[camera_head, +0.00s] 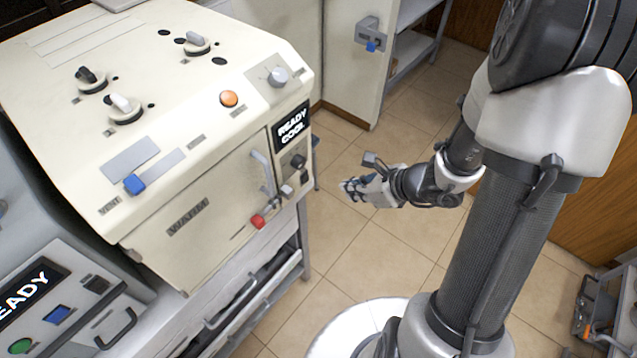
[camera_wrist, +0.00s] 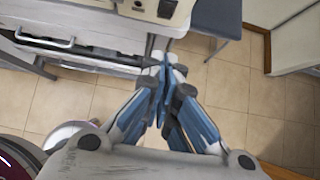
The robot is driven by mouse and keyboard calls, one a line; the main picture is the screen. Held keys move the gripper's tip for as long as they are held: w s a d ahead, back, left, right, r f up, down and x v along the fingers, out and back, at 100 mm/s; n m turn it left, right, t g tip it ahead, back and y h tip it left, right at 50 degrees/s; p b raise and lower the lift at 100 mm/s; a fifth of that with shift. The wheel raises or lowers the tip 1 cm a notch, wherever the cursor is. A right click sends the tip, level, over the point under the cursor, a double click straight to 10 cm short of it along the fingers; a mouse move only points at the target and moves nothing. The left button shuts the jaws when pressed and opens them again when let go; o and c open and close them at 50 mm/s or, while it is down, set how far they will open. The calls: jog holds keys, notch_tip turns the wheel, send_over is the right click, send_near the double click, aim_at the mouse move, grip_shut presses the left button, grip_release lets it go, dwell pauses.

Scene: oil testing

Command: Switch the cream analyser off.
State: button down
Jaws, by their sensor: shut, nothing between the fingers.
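The cream analyser (camera_head: 95,185) stands at the left in the head view, its display (camera_head: 292,127) reading "READY COOL". In the wrist view my gripper (camera_wrist: 163,72) is shut and empty, with the analyser's lower edge (camera_wrist: 160,12) beyond the fingertips.
A grey machine (camera_head: 75,310) with a "READY" display and a green button stands at the lower left. Drawers (camera_head: 245,290) lie under the analyser. A pale cabinet (camera_head: 345,60) with a blue-tipped fitting stands behind. Tiled floor (camera_head: 350,250) is clear around my gripper.

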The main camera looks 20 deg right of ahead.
aim_at(306, 178)
jog(key=w+a+r+b+x, duration=0.1)
jog(key=b+x, duration=0.2)
jog(key=x, duration=0.9)
jog(key=shift+w+a, duration=0.3)
jog(key=shift+r, duration=0.1)
